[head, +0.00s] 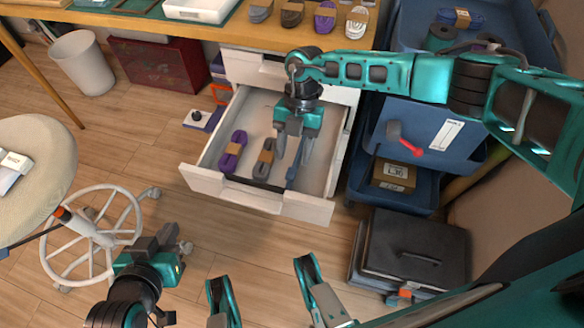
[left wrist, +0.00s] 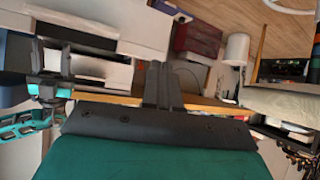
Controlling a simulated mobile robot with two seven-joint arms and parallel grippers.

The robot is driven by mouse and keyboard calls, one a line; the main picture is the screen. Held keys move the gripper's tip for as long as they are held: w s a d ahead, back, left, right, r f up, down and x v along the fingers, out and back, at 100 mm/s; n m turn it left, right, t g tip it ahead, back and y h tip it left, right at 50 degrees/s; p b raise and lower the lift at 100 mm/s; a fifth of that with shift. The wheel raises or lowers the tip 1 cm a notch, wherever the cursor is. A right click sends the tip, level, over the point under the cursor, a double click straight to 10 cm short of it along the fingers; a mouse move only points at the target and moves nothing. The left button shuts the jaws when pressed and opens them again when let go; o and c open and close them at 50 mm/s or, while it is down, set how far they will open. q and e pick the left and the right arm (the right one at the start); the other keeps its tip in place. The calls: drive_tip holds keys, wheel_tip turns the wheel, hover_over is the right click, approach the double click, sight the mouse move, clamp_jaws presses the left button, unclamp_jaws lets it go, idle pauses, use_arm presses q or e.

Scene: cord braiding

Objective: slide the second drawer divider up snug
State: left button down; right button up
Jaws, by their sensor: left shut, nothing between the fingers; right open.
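The open drawer (head: 232,196) is white and extends from the desk. A slim blue piece (head: 291,174), perhaps a divider, shows to the right of the brown bundle. My right gripper (head: 291,158) points down into the drawer, open, with its fingers by the blue piece; I cannot tell whether they touch it. A second divider cannot be made out clearly. My left gripper (head: 157,238) is shut and empty, well left of the drawer; its fingers show in the left wrist view (left wrist: 162,85).
The desk top (head: 230,35) holds several cord bundles and a white tray (head: 200,10). A blue cart (head: 410,120) stands close to the drawer's right, with a black case (head: 415,250) below. A stool (head: 85,235) and a white bin (head: 82,62) are at the left.

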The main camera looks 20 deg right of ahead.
sight(291, 172)
drive_tip(key=b+x, duration=0.1)
drive_tip(key=x, duration=0.4)
drive_tip(key=shift+r, duration=0.1)
clamp_jaws()
idle(0.3)
